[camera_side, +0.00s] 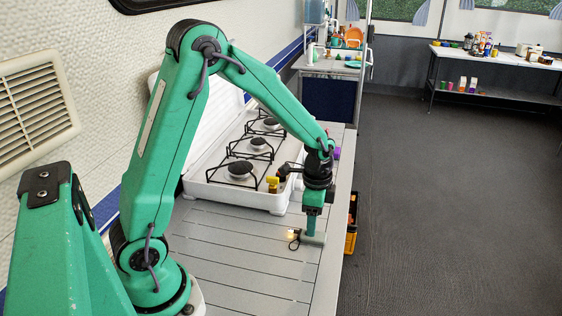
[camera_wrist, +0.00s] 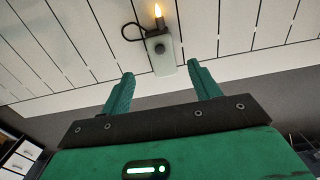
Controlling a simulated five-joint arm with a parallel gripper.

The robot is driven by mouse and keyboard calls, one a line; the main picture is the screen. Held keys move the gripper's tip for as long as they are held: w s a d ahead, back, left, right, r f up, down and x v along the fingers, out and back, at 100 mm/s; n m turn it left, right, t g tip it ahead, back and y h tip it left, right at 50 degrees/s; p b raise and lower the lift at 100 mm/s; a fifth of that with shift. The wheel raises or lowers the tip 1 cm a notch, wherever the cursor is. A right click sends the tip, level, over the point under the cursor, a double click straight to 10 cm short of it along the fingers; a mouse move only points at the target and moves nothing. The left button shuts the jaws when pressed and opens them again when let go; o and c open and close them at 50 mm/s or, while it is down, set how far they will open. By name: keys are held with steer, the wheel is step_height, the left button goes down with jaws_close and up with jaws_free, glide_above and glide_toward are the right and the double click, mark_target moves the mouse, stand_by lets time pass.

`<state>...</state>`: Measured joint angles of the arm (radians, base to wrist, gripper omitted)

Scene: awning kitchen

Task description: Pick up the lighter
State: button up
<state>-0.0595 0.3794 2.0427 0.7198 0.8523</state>
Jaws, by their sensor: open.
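The lighter (camera_wrist: 164,54) has a pale green-white body with a dark top and a small yellow flame (camera_wrist: 157,11). A thin black loop sticks out beside its top. It lies on the slatted grey table. In the side view the lighter (camera_side: 313,240) is at the table's right part, right under my gripper (camera_side: 311,232), which points down and partly hides it. In the wrist view my gripper (camera_wrist: 160,70) is open, its two teal fingers apart, with the near end of the lighter body seen between the fingertips. No grip on it shows.
A white gas stove (camera_side: 238,185) with several burners stands behind my gripper on the table (camera_side: 230,262). A small yellow item (camera_side: 272,184) and a purple item (camera_side: 335,153) are near it. An orange crate (camera_side: 351,225) is beside the table's right edge. The front of the table is clear.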

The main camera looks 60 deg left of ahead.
mark_target(320, 238)
steer(key=shift+f, duration=0.15)
steer(key=shift+w+a+f, duration=0.1)
steer(key=shift+w+f, duration=0.05)
steer(key=shift+f, duration=2.35)
steer(key=c, duration=1.1)
steer(key=shift+r, duration=0.15)
